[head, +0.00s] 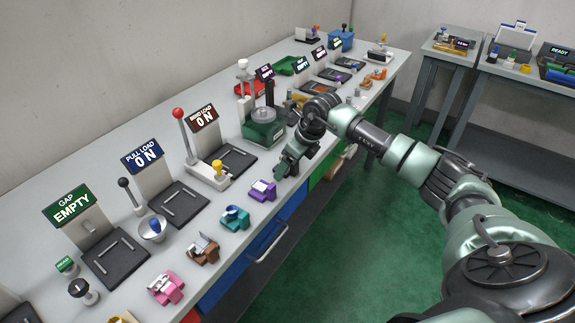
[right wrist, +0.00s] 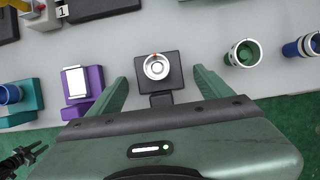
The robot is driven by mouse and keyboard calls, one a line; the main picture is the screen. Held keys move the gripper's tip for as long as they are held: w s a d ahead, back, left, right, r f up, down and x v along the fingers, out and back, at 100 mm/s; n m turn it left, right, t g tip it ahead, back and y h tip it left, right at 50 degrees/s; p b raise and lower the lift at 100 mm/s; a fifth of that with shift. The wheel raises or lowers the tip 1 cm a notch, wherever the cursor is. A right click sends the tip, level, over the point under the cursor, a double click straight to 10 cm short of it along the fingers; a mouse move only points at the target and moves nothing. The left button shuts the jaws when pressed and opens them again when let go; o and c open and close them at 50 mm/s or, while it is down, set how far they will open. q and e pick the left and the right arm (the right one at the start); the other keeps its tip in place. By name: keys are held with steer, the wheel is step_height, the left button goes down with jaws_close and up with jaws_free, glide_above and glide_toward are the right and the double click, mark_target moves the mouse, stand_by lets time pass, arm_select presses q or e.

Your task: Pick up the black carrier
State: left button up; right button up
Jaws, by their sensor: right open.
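The black carrier (right wrist: 172,67) stands on the grey bench in the right wrist view, with a round white and metallic part on top. My right gripper (right wrist: 159,78) is open, with one green finger on each side of the carrier and a gap on both sides. In the head view my right gripper (head: 288,158) is low over the front edge of the bench, beyond the purple carrier. I cannot make out the black carrier there; the gripper and arm cover that spot. My left gripper is not in view.
A purple carrier (right wrist: 92,78) and a teal carrier (right wrist: 24,98) stand left of the gripper. A green cup (right wrist: 243,54) and a blue cylinder (right wrist: 301,47) are to its right. A green machine (head: 264,130) and a lever station (head: 207,172) stand behind along the bench (head: 60,170).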

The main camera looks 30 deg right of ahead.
steer(key=c, duration=1.5)
steer(key=shift+c, duration=0.2)
